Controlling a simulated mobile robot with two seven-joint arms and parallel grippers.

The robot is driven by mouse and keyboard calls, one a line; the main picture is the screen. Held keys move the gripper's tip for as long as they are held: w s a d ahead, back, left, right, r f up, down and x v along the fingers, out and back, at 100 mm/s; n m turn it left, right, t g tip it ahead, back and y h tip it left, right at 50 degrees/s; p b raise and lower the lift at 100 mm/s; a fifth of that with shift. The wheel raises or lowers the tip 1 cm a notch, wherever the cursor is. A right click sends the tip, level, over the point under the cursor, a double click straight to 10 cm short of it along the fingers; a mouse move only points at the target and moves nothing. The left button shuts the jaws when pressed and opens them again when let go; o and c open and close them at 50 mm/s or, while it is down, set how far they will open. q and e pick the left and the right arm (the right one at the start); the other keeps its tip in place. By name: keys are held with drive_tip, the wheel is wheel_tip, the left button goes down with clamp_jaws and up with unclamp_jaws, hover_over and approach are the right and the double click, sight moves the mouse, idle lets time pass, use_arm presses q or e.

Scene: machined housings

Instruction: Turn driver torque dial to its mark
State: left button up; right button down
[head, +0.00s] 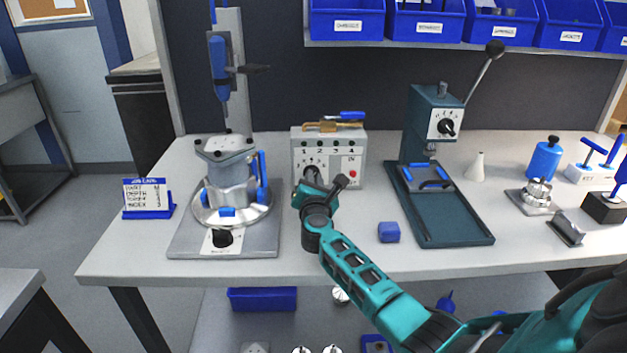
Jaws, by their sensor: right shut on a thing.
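A grey control box (354,180) stands at the back middle of the bench, with the figures 1 to 4, small lights and a red button on its front. The driver torque dial (312,172) appears to be the dark knob on the left of that front. My right gripper (314,181) reaches up to it from the lower right and is shut on it. The gripper covers most of the dial, so its pointer and mark cannot be read. My left gripper is not in view.
A housing on a round fixture (262,243) stands left, below a blue driver (217,62) on a column. A job card (148,196) stands further left. A green press (420,110) and a blue block (389,232) are to the right. Bench front is mostly clear.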

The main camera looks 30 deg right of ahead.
drive_tip(key=n+p, duration=0.1)
drive_tip(key=n, duration=0.2)
drive_tip(key=shift+a+n, duration=0.1)
drive_tip(key=shift+n, duration=0.3)
drive_tip(key=n+p, duration=0.1)
drive_tip(key=n, duration=0.4)
drive_tip(key=shift+w+a, duration=0.1)
drive_tip(key=n+p, duration=0.1)
drive_tip(key=n, duration=0.3)
drive_tip(key=shift+a+f, duration=0.1)
drive_tip(key=shift+w+f+n, duration=0.1)
drive_tip(key=shift+n, duration=2)
drive_tip(key=c, duration=1.1)
unclamp_jaws()
drive_tip(key=shift+c, duration=0.2)
drive_tip(key=shift+a, duration=0.1)
